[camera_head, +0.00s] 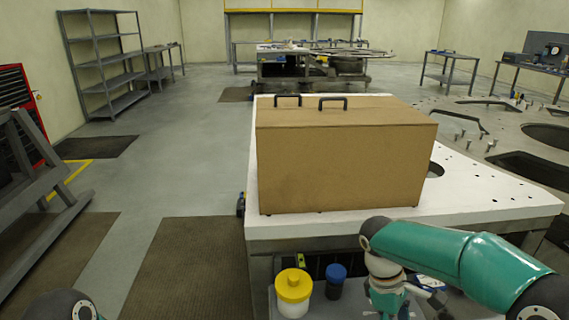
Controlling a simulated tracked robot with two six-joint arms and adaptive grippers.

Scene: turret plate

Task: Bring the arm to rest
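My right arm (455,257) comes in from the lower right, teal with dark joints. It bends at an elbow in front of the white table's near edge, and its lower part (386,285) points down over the grey tray. Only a dark rounded joint of my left arm (62,306) shows at the bottom left corner. My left gripper is out of the picture.
A brown box (340,160) with two dark handles stands on the white table (480,207). A yellow-lidded white jar (293,292) and a blue-lidded container (335,281) stand on the grey tray (318,309) below, close to my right arm. The floor at left is open beside a grey rack (35,190).

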